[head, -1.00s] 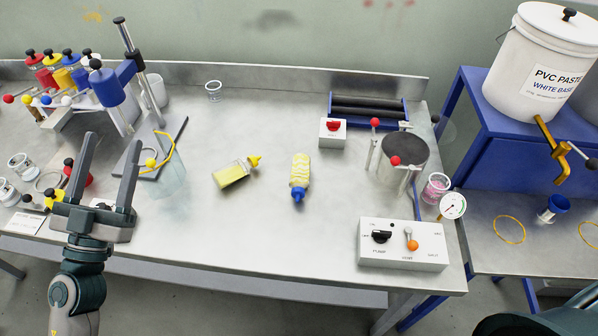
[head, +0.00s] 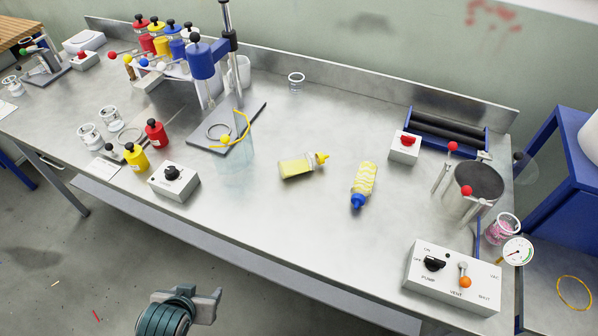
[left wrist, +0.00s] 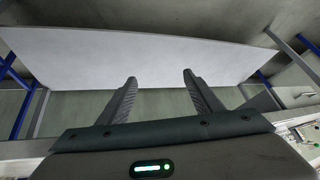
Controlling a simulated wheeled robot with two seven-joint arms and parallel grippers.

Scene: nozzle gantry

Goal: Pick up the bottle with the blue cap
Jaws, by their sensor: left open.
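The bottle with the blue cap (head: 364,182) lies on the metal bench in the head view, right of the middle. It has a yellow and white wavy pattern, and its blue cap (head: 358,201) points toward the front edge. My left gripper (head: 205,303) is at the bottom of the head view, in front of the bench and well to the left of the bottle. In the left wrist view, its two fingers (left wrist: 160,80) are apart with nothing between them. The bottle is not visible in that view. My right gripper is in no view.
A yellow-capped bottle (head: 297,168) lies left of the blue-capped one. A clear beaker (head: 234,160) and a press stand (head: 208,75) are further left. A switch box (head: 173,182) is near the front edge, a pump box (head: 450,277) at the right. Bench around the bottle is clear.

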